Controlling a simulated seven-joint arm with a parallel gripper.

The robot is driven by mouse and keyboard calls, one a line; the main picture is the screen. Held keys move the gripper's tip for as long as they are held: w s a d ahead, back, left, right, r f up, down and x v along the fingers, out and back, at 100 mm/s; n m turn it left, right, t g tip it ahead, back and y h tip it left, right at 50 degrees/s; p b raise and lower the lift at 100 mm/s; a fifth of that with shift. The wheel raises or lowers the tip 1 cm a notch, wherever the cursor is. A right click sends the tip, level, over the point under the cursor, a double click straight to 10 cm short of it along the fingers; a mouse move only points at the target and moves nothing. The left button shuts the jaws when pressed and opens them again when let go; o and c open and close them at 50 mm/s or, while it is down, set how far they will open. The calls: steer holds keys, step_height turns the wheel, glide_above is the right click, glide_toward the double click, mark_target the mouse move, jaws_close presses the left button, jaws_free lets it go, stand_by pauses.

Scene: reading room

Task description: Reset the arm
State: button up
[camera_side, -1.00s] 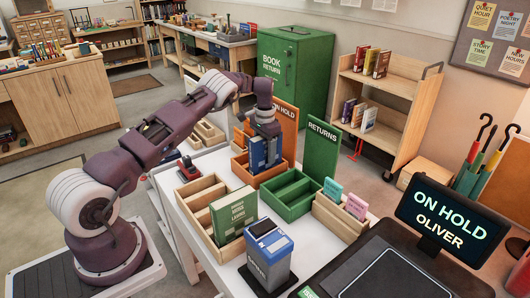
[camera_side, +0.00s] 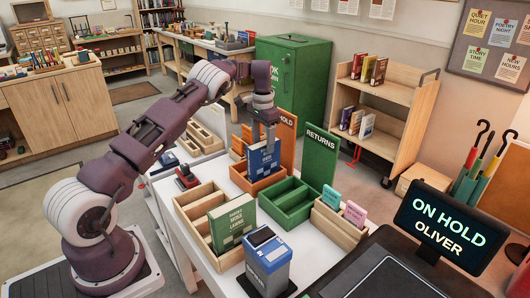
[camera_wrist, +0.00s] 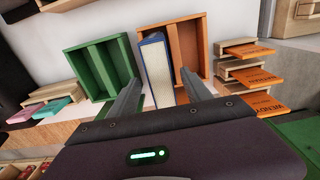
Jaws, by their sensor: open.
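My gripper (camera_side: 265,138) is open and empty, just above a blue book (camera_side: 264,160). The blue book stands upright in the orange ON HOLD bin (camera_side: 243,178). In the wrist view the book (camera_wrist: 154,66) shows its pale page edges between my two spread fingers (camera_wrist: 161,80), with gaps to both. There it stands in the left part of the orange bin (camera_wrist: 203,50). Whether a fingertip still overlaps the book's top is hard to tell.
The empty green RETURNS bin (camera_side: 290,208) stands right beside the orange bin. A wooden tray holds a green book (camera_side: 232,222). A blue-and-grey device (camera_side: 268,262), a red stamp-like item (camera_side: 186,178) and the screen (camera_side: 440,222) reading ON HOLD OLIVER are nearby.

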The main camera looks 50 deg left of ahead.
steer(key=s+d+r+n+t, duration=0.15)
steer(key=d+r, duration=0.25)
steer(key=r, duration=0.5)
steer(key=s+d+r+t, duration=0.1)
steer(key=s+d+r, duration=0.25)
steer(key=r, duration=0.45)
steer(key=s+d+r, duration=0.8)
steer(key=d, duration=0.1)
steer(key=s+d+r+t, duration=0.2)
steer(key=s+d, duration=0.6)
steer(key=s, duration=0.4)
steer(key=s+d+f, duration=0.1)
steer(key=s+f, duration=0.1)
steer(key=s, duration=0.4)
steer(key=s+d+f+m+t, duration=0.1)
steer(key=s+d+f, duration=0.1)
steer(key=s, duration=0.4)
steer(key=shift+s+f, duration=0.35)
steer(key=shift+f, duration=0.5)
